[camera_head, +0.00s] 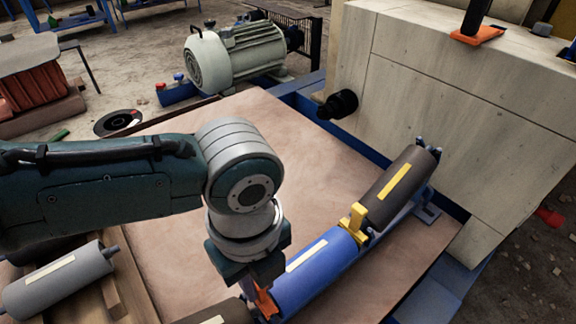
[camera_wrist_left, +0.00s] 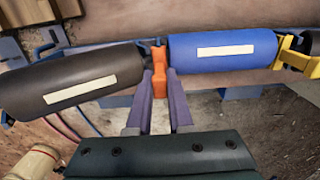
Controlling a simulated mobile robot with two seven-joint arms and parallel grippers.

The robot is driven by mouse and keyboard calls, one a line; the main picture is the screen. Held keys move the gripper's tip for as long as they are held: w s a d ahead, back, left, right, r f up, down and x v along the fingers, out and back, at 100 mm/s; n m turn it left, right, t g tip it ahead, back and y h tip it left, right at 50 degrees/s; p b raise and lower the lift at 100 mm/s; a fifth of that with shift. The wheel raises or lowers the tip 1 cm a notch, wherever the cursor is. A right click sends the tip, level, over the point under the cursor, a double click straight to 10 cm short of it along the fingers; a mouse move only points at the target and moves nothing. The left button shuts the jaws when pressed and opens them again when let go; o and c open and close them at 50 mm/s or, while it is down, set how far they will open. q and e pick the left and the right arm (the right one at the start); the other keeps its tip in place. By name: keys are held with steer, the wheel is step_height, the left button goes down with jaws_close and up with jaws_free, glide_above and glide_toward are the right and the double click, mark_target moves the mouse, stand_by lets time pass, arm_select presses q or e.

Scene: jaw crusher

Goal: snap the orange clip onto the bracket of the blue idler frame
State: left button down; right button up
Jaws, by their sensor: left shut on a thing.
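The orange clip (camera_wrist_left: 159,58) stands in the gap between a dark roller (camera_wrist_left: 72,80) and a blue roller (camera_wrist_left: 224,50) in the left wrist view. My left gripper (camera_wrist_left: 160,82) is shut on its lower part. In the head view the orange clip (camera_head: 265,301) shows partly below my left gripper (camera_head: 258,284), beside the near end of the blue roller (camera_head: 316,270). The blue idler frame (camera_head: 407,212) runs under the row of rollers. The bracket at the clip is hidden, so I cannot tell whether the clip touches it. My right gripper is out of view.
A yellow clip (camera_head: 356,220) sits between the blue roller and a far dark roller (camera_head: 399,188). A pale crusher body (camera_head: 460,90) stands at the right. A grey roller (camera_head: 55,278) lies at the left. The brown board's middle (camera_head: 305,150) is clear.

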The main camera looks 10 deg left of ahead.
arm_select(q)
steer(key=shift+f+b, duration=0.45)
steer(key=shift+f, duration=0.15)
steer(key=c, duration=0.7)
jaws_free()
steer(key=shift+c, duration=0.2)
step_height(320, 180, up, 10)
steer(key=p, duration=0.6)
